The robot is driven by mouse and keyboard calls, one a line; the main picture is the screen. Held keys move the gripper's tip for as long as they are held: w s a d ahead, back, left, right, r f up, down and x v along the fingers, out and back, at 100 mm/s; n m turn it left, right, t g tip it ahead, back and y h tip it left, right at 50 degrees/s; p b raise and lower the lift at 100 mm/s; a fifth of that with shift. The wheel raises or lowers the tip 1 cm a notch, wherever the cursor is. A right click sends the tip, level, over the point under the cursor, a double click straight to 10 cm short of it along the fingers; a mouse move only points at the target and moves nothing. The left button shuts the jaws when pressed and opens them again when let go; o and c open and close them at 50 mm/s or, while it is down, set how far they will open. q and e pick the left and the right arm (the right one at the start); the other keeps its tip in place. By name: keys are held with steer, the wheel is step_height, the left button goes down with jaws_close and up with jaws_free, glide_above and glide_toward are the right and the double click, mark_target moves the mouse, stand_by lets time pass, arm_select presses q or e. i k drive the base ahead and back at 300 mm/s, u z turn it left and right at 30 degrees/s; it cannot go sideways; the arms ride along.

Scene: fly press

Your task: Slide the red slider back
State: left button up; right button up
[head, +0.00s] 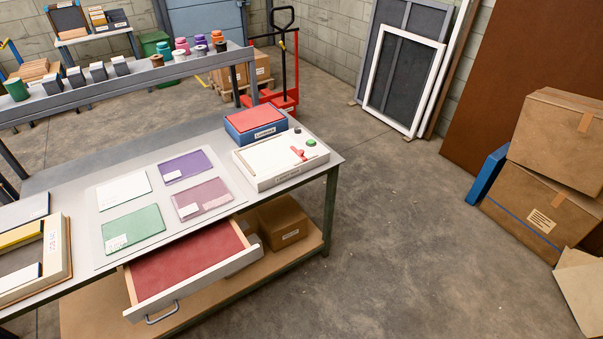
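The red slider (298,153) is a small red piece on the top of a white box-shaped device (265,159). The device lies at the right end of the grey workbench (81,221). The slider sits toward the right part of the device's top, left of a round green button (311,142) and a small dark knob. How the slider's track runs is too small to tell. Neither of my grippers shows in the head view.
A blue box with a red top (255,120) stands just behind the device. A drawer (190,267) with a red inside is open at the bench front. Coloured sheets lie mid-bench; a shelf with jars runs behind. The floor to the right is clear up to stacked cartons (541,194).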

mark_target(300, 153)
steer(key=u, duration=0.15)
steer(key=k, duration=0.35)
steer(key=z, duration=1.2)
steer(key=i, duration=1.15)
steer(key=u, duration=0.55)
